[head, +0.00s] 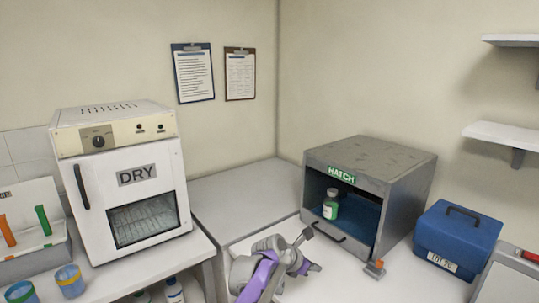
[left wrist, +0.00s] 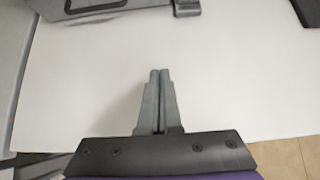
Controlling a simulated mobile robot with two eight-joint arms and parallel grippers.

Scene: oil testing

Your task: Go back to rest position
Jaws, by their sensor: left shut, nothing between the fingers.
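My left gripper (head: 304,236) is in front of the grey hatch box (head: 378,165), above the white table. In the left wrist view its two fingers (left wrist: 160,76) are shut against each other with nothing between them. The lower front of the hatch box (left wrist: 95,14) shows at the top of that view, apart from the fingertips. The hatch is open, and a bottle with a green label (head: 330,207) stands inside on a blue floor. My right gripper is in neither view.
A white DRY oven (head: 118,180) stands at left, its door closed. A tube rack (head: 35,258) and cups (head: 70,281) are beside it. A blue box (head: 457,240) stands right of the hatch. The white tabletop (left wrist: 235,85) under the fingers is clear.

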